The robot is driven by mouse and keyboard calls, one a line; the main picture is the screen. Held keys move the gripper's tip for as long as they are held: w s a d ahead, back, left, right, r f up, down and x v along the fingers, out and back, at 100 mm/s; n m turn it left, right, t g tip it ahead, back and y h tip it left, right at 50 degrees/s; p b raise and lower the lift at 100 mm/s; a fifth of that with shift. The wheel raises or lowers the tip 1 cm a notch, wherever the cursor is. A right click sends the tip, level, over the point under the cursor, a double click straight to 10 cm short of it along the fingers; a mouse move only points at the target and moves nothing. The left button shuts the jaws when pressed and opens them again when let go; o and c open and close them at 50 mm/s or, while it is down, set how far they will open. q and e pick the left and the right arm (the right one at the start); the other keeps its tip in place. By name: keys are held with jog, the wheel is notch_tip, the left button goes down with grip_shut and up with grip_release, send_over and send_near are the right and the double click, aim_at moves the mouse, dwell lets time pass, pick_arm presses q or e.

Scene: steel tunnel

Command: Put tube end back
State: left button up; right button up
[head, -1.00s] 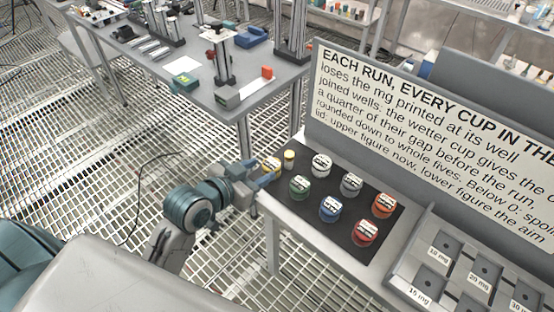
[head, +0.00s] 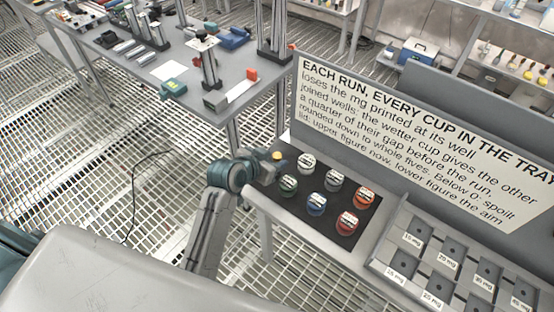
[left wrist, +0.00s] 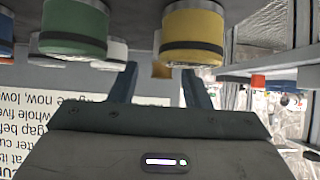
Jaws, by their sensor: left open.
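I cannot make out for sure which thing is the tube end. A yellow-topped cup (head: 278,155) stands at the far left corner of the black mat (head: 338,228); a yellow cup with a dark band also shows large in the left wrist view (left wrist: 193,30). A small orange-yellow piece (left wrist: 161,70) shows beyond it, between the fingers in that view. My left gripper (head: 266,167) is open beside the mat's left edge, its fingers (left wrist: 160,88) apart with nothing clearly held. The arm partly hides it in the head view. My right gripper is out of view.
Green (head: 288,186), blue (head: 316,204), red (head: 347,222), orange (head: 365,197) and white-lidded cups (head: 306,164) stand on the mat. A labelled tray of wells (head: 385,272) lies at right, below a large sign (head: 420,140). Another table (head: 190,90) stands behind.

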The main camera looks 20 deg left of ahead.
aim_at(275, 157)
pick_arm(q)
jog(key=shift+p+x, duration=0.55)
jog(key=shift+x, duration=1.75)
jog(key=shift+w+a+r, duration=0.1)
jog(key=shift+r, duration=0.05)
grip_shut()
